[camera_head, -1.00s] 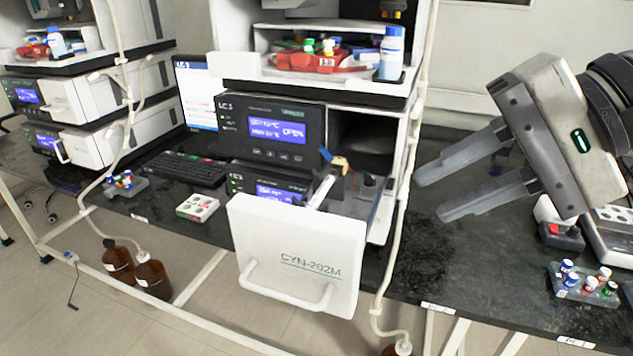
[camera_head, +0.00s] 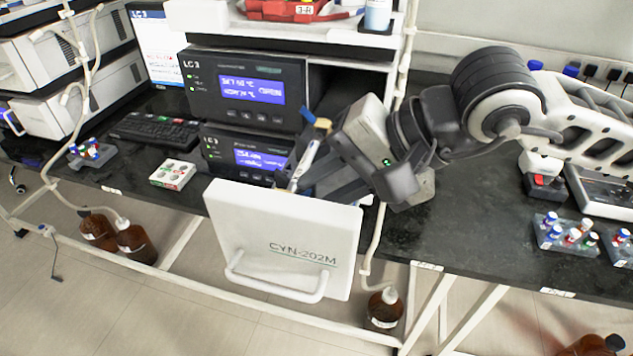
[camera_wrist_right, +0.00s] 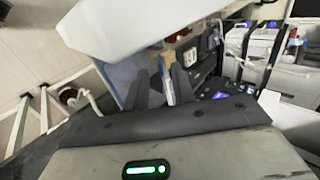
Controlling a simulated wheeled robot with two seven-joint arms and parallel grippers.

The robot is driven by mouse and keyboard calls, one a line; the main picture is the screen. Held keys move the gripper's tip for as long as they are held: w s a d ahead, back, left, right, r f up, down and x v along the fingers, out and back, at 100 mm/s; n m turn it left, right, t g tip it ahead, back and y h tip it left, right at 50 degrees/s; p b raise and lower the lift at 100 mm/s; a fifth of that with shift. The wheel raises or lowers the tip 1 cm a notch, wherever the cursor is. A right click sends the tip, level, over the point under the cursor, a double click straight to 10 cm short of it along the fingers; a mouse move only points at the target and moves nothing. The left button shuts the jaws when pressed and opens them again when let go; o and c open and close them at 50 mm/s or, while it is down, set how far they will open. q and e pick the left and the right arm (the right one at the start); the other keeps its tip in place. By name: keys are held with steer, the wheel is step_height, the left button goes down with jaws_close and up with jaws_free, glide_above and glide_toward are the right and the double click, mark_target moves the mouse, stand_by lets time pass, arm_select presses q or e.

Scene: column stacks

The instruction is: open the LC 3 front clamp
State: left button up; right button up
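The LC 3 unit (camera_head: 245,88) stands on the bench with its drawer pulled out, showing the white front panel (camera_head: 285,240) marked CYN-202M. A slim white column (camera_head: 303,163) slants up in the drawer, with a blue tip and a tan piece (camera_head: 322,123) at its upper end. My right gripper (camera_head: 303,184) reaches in from the right, low beside the column. In the right wrist view its two fingers (camera_wrist_right: 158,90) stand apart, with the pale column (camera_wrist_right: 168,90) between them, near one finger. The front clamp is hidden behind panel and gripper. My left gripper is out of view.
A tubing line (camera_head: 376,235) hangs right of the drawer. Vial racks (camera_head: 567,235) stand at the right, a keyboard (camera_head: 155,131) and a small white box (camera_head: 172,174) at the left.

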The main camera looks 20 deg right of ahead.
steer(key=shift+x, duration=1.05)
jaws_close()
